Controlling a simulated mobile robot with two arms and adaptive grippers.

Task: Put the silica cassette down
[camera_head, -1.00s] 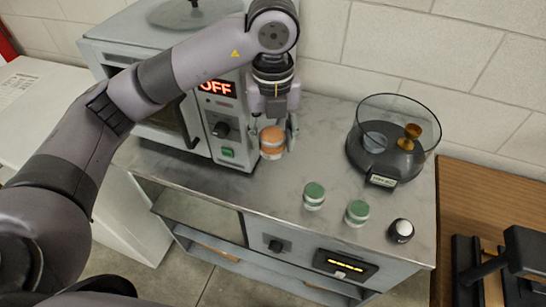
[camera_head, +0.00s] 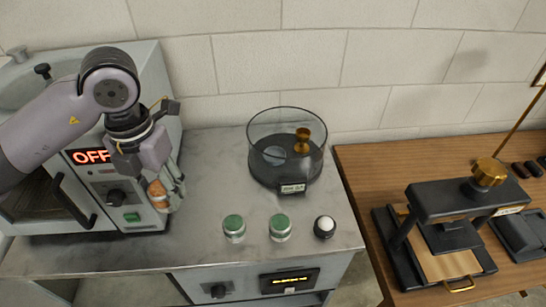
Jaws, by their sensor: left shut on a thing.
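My left gripper (camera_head: 163,187) is shut on the silica cassette (camera_head: 157,195), a small round jar with an orange band, partly hidden by the fingers. It is in front of the right side of the grey oven's panel, over the left part of the grey marble-look worktop (camera_head: 205,191). I cannot tell whether the cassette touches the worktop. Two similar cassettes with green tops, one (camera_head: 234,228) and another (camera_head: 280,228), stand upright near the worktop's front edge. My right gripper is not in view.
The oven (camera_head: 112,188) with a lit OFF display stands at left. A glass-walled round vessel (camera_head: 286,160) holds a brass piece at the back. A white-topped dark knob (camera_head: 324,228) stands front right. A black press (camera_head: 440,230) is on the wooden table. The worktop's middle is clear.

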